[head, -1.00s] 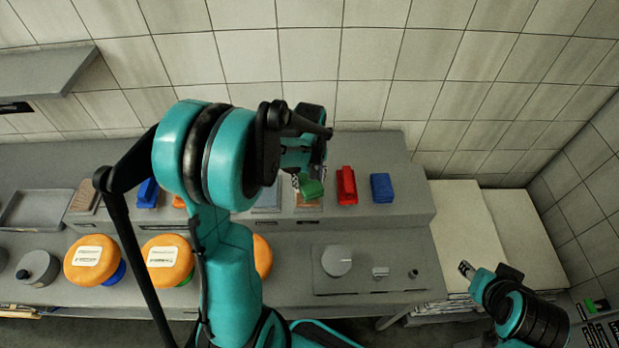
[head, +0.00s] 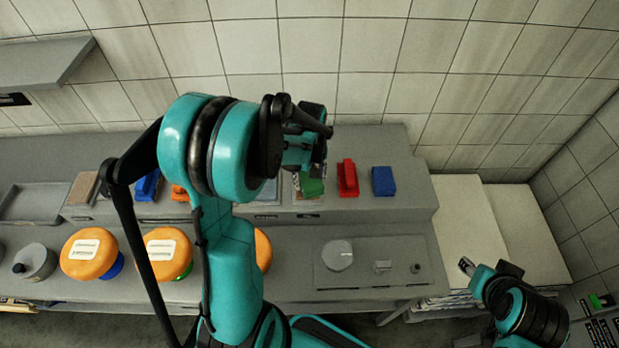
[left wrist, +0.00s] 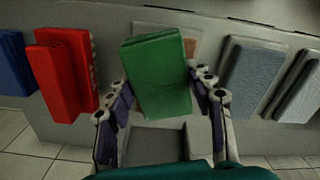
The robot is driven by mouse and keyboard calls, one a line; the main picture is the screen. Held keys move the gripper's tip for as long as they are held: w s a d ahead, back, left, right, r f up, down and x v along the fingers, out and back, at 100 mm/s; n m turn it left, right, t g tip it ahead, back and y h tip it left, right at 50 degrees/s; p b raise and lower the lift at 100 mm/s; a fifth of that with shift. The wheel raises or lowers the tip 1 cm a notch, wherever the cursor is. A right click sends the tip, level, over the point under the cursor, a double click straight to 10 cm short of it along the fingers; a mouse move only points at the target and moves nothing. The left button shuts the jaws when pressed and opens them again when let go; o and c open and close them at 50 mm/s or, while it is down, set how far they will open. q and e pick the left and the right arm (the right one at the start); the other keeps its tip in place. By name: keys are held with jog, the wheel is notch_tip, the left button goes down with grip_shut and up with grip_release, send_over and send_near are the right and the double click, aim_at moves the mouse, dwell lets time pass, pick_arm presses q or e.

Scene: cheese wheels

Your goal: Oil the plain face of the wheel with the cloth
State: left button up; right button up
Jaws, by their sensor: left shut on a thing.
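My left gripper (left wrist: 159,90) is shut on a green folded pad (left wrist: 160,62), which looks like a cloth. Its fingers lie along the two sides of the pad, over the raised back shelf. In the head view the green pad (head: 312,186) shows just below my left gripper (head: 309,171). Orange cheese wheels stand on the counter: one at left (head: 90,253) and one beside it (head: 168,254), both with white labels facing up. A third wheel (head: 264,250) is mostly hidden behind my left arm. My right gripper (head: 467,266) is at the lower right, away from the wheels; its jaws are too small to judge.
A red block (head: 347,178) and a blue block (head: 383,181) stand on the shelf right of the green pad. Grey pads (left wrist: 248,75) lie on its other side. A grey plate with a round knob (head: 338,255) is on the counter. A grey pot (head: 35,262) stands at left.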

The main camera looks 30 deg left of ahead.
pick_arm(q)
jog(key=shift+f+b, duration=0.55)
jog(key=shift+b, duration=0.05)
dwell(1.6)
jog(key=shift+r, duration=0.1)
jog(key=shift+r+p, duration=2.5)
jog(key=shift+r, duration=1)
jog(key=shift+f, duration=0.1)
